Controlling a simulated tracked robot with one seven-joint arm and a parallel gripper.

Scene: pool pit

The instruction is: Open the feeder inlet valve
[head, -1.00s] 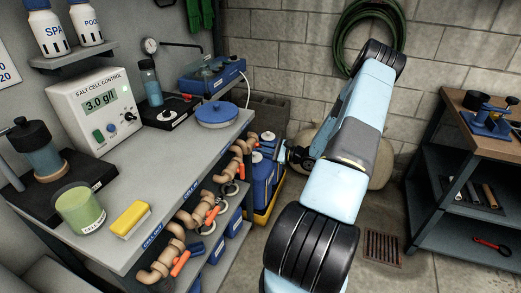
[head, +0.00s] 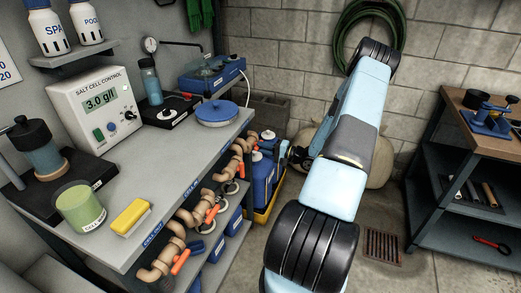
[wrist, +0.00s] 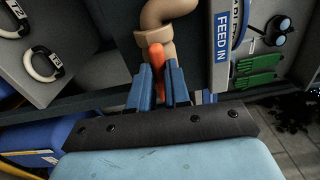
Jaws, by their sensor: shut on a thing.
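In the wrist view my gripper (wrist: 158,88) is shut on the orange valve handle (wrist: 156,58). In the head view several tan pipes with orange handles run along the bench front; the far one (head: 251,137) is near the bench's far end.
The grey bench (head: 150,195) carries a salt cell control box (head: 97,105), a yellow sponge (head: 130,217) and a green cup (head: 80,209). Blue containers (head: 262,175) stand in a yellow tray. A tool bench (head: 470,150) is at right.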

